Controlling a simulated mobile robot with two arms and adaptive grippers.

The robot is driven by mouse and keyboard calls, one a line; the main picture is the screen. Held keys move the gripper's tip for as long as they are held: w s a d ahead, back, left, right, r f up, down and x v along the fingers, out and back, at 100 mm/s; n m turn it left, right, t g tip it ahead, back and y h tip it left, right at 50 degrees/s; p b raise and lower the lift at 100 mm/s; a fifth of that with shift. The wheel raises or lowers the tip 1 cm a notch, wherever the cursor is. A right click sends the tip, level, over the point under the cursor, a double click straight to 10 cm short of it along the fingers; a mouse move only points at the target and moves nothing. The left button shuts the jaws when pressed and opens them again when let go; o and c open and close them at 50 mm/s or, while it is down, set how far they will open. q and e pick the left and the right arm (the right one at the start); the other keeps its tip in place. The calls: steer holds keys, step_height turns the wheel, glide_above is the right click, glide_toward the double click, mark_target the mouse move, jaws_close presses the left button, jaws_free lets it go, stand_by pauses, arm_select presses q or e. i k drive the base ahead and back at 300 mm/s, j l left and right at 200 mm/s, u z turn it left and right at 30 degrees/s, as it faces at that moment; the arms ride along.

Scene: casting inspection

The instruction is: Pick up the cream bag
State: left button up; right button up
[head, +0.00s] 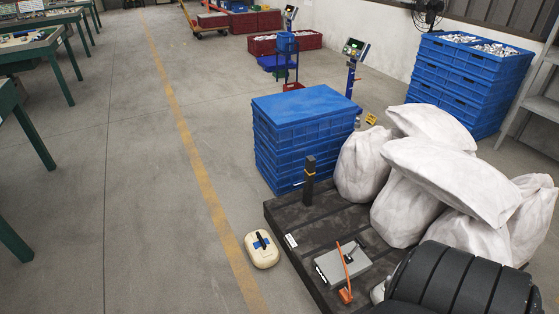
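A small cream bag (262,250) with rounded corners sits on the concrete floor in the head view, low and left of centre. A dark handle and a blue patch show on its top. It lies just right of the yellow floor line and beside the left edge of the dark pallet, apart from it. Neither of my grippers is in view, and nothing is seen touching the bag.
The dark pallet (290,218) carries a grey box (330,266) with an orange tool (346,294). Large whitish sacks (450,175), stacked blue crates (300,135) and a black ribbed object (460,280) stand right. Open floor (150,200) lies left, with green-legged tables (50,65) beyond.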

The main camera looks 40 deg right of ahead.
mark_target(263, 250)
steer(key=i+z, duration=0.2)
steer(key=i, duration=0.4)
steer(key=i+j+z, duration=0.2)
steer(key=i, duration=0.45)
steer(key=l, duration=0.1)
